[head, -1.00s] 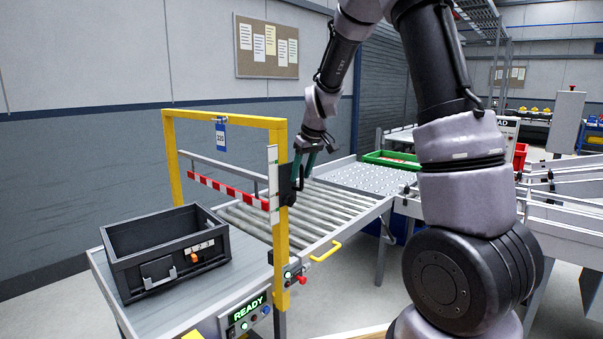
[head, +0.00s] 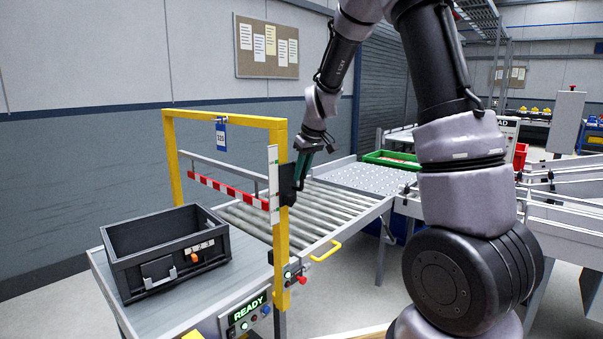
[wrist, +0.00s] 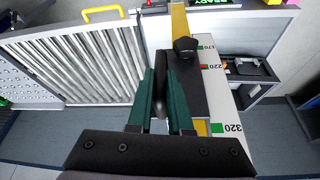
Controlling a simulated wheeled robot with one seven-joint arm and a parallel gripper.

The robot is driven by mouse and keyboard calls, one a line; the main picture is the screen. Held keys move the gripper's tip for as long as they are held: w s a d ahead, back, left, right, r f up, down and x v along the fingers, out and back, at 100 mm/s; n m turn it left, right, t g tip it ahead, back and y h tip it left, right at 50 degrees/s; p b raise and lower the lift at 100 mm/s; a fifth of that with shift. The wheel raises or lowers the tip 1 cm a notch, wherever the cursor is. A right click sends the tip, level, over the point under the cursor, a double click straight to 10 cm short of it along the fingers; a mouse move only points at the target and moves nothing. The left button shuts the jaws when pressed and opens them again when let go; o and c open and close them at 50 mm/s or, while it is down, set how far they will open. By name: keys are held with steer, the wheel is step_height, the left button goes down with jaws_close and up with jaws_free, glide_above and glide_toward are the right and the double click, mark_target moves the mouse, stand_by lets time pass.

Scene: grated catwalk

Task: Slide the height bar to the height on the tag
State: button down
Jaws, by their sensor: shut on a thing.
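A black slider (head: 286,184) is on the right post, beside a white scale strip (head: 273,170). In the wrist view the scale (wrist: 232,112) reads 170, 220 and 320 with coloured squares; part is hidden by the dark slider plate (wrist: 192,85). A blue-and-white tag (head: 221,134) hangs from the top beam; its number is too small to read surely. My gripper (head: 300,172) is shut on the slider's dark grip (wrist: 166,85), between its green fingers.
A black crate (head: 140,262) with an orange clip sits on the near conveyor table. Rollers (head: 320,214) run behind the gantry to a ball-transfer table and a green tray (head: 392,159). A control panel (head: 247,310) shows READY. A yellow handle (head: 325,252) sticks out right of the post.

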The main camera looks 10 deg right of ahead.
stand_by(0.8)
step_height(320, 180, up, 10)
steer(key=shift+r, duration=0.15)
steer(key=c, duration=0.8)
jaws_free()
steer(key=shift+c, duration=0.2)
steer(key=v, duration=1)
steer(key=shift+r, duration=0.3)
